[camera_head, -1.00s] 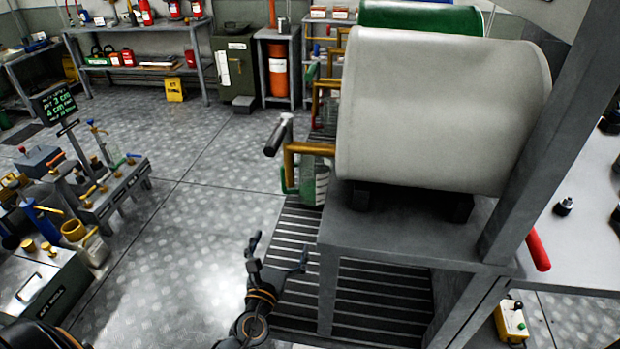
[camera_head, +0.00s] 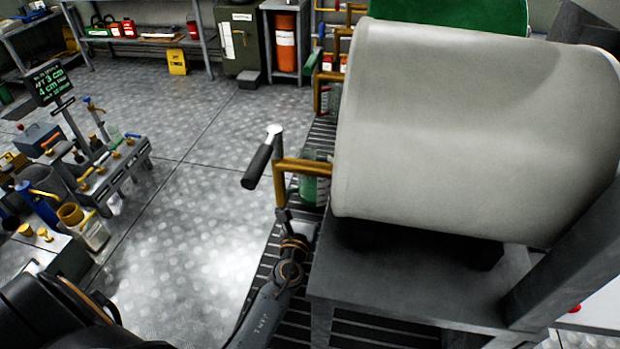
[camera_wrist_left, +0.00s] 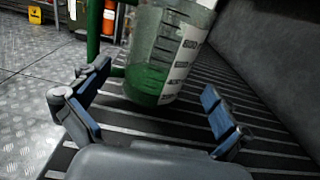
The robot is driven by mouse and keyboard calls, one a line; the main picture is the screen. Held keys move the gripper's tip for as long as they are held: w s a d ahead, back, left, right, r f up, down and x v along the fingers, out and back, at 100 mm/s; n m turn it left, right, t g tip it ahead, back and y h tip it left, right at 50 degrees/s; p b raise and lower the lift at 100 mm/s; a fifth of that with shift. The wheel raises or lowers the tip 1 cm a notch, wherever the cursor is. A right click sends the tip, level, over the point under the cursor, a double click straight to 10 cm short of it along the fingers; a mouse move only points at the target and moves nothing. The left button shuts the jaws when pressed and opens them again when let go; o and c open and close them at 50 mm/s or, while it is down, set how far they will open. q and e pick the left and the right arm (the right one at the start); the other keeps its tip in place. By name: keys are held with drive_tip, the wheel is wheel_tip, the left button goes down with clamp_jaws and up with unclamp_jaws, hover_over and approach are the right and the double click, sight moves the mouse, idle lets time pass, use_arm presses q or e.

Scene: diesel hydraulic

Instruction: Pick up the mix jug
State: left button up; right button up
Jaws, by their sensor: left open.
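The mix jug (camera_head: 316,186) is a clear graduated jug with a green handle and some green in its lower part. In the head view it stands under the brass tap (camera_head: 300,165), partly hidden by the tap and the big pale drum (camera_head: 470,130). In the left wrist view the jug (camera_wrist_left: 165,60) is close ahead on the slatted grating, its top cut off by the frame. My left gripper (camera_head: 292,220) is open and empty just in front of it. In the left wrist view its fingers (camera_wrist_left: 157,82) are spread to either side of the jug's lower part, with no clear contact.
The drum rests on a grey stand (camera_head: 410,280) right of my left arm. The tap's black lever (camera_head: 257,166) juts out left above the gripper. A bench of valves (camera_head: 110,175) stands at the left. The floor between is clear.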

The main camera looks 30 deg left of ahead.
sight(312, 191)
use_arm(q)
drive_tip(key=shift+x, duration=0.8)
drive_tip(key=shift+w+f, duration=0.1)
drive_tip(key=shift+w, duration=0.25)
drive_tip(key=shift+w+a, duration=0.2)
drive_tip(key=shift+w, duration=0.4)
drive_tip(key=x, duration=0.4)
drive_tip(key=shift+w+f, duration=0.1)
drive_tip(key=shift+f, duration=0.1)
use_arm(e)
drive_tip(key=shift+w+d+f, duration=0.1)
drive_tip(key=shift+w+f, duration=0.05)
drive_tip(key=shift+w, duration=0.7)
use_arm(q)
drive_tip(key=shift+c, duration=0.4)
use_arm(e)
drive_tip(key=shift+s, duration=0.15)
use_arm(q)
drive_tip(key=shift+r, duration=0.1)
drive_tip(key=c, duration=1)
use_arm(e)
drive_tip(key=shift+s, duration=0.15)
